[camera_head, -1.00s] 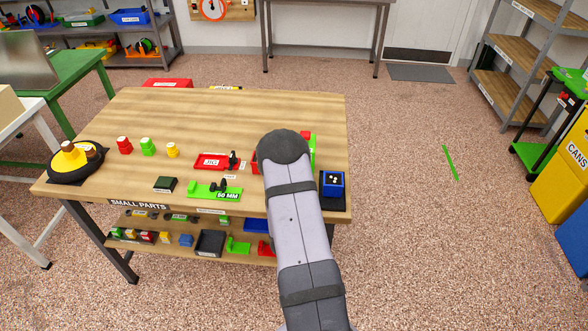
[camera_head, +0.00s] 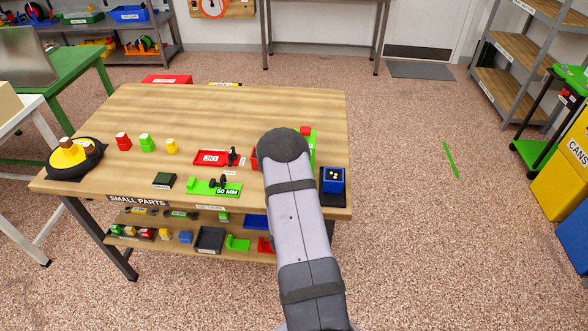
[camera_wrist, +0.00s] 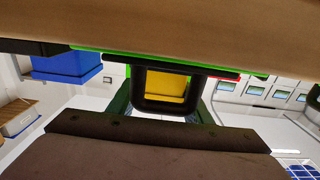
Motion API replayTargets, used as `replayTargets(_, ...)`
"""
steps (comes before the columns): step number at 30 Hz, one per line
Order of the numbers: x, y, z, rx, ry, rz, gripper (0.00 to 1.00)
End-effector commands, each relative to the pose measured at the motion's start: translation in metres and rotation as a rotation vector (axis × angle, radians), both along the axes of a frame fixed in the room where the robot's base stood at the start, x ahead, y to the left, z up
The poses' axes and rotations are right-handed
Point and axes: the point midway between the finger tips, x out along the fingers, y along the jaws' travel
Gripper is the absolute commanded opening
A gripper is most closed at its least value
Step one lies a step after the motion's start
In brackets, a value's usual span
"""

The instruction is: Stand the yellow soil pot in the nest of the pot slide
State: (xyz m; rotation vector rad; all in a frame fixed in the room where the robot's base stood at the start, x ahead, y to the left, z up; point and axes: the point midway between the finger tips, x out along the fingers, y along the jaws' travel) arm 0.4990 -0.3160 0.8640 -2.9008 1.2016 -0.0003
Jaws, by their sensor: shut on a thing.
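In the wrist view the yellow soil pot (camera_wrist: 165,84) shows as a yellow face inside a black square frame. My gripper (camera_wrist: 165,107) is shut on it, with dark sides to the left and right. A green strip (camera_wrist: 110,53), likely the pot slide, lies along the wood just beyond the pot. In the head view a green piece (camera_head: 313,148), likely the same slide, shows beside my arm with a red part at its far end. My arm hides the gripper, pot and nest there. I cannot tell whether the pot is in the nest.
A blue box (camera_head: 333,181) stands on a black base right of my arm. A red tray (camera_head: 213,158), a green 50 mm gauge (camera_head: 213,187) and a dark green block (camera_head: 164,180) lie to the left. Red, green and yellow pieces stand farther left.

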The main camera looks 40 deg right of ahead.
Motion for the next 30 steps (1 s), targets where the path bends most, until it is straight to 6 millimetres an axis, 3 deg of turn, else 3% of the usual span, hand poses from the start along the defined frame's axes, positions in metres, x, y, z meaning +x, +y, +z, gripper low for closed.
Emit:
replayTargets(9, 0.0, 0.0, -0.006, -0.001, -0.001, 0.0, 0.15)
replayTargets(10, 0.0, 0.0, -0.005, -0.001, -0.001, 0.0, 0.5)
replayTargets(12, 0.0, 0.0, -0.005, -0.001, -0.001, 0.0, 0.67)
replayTargets(23, -0.001, 0.001, -0.006, 0.001, 0.001, 0.0, 0.67)
replayTargets(30, -0.015, 0.016, -0.008, 0.001, 0.003, 0.002, 0.67)
